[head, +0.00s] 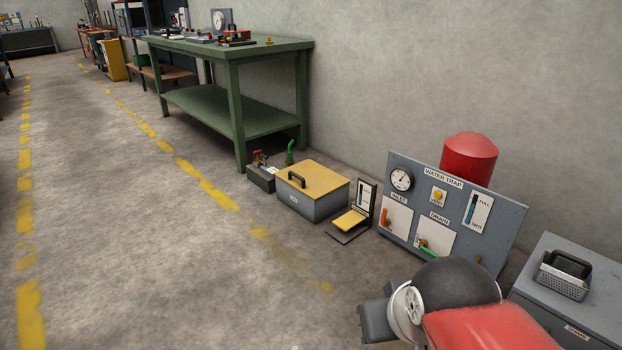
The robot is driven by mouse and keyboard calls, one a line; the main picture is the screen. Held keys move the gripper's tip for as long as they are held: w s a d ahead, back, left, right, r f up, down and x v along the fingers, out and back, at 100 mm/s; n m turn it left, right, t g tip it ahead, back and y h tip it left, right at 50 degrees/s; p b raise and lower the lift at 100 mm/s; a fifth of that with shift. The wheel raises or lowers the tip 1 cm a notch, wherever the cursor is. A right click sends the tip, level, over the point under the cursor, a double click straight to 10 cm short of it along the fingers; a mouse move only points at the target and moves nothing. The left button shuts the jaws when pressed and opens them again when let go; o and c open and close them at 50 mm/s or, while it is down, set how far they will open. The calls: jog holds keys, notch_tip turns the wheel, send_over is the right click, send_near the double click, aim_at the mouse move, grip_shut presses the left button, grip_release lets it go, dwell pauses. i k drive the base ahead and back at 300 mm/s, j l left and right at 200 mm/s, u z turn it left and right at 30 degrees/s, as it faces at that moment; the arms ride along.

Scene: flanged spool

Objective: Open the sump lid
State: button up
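A grey box (312,204) with a flat yellow lid (313,177) stands on the floor near the wall; it looks like the sump, though its small front label is too small to read. The lid lies flat and closed on the box. A black bar handle (297,180) stands on the lid toward its left side. My gripper (376,320) shows as a dark grey block at the bottom, in front of and to the right of the box, apart from it. Its fingers cannot be made out, and my wrist partly hides it.
Right of the box are a small stand with a yellow pedal (349,220) and the water trap panel (447,207), with a red tank (469,157) behind. A grey cabinet (570,292) carries a basket (564,274). A green bench (232,95) stands behind left. Floor at left is clear.

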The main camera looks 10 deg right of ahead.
aim_at(314, 180)
jog(key=i+j, duration=0.1)
jog(key=i, duration=1)
jog(key=i+j, duration=0.1)
jog(key=i, duration=1)
jog(key=i+j, duration=0.1)
jog(key=i, duration=1)
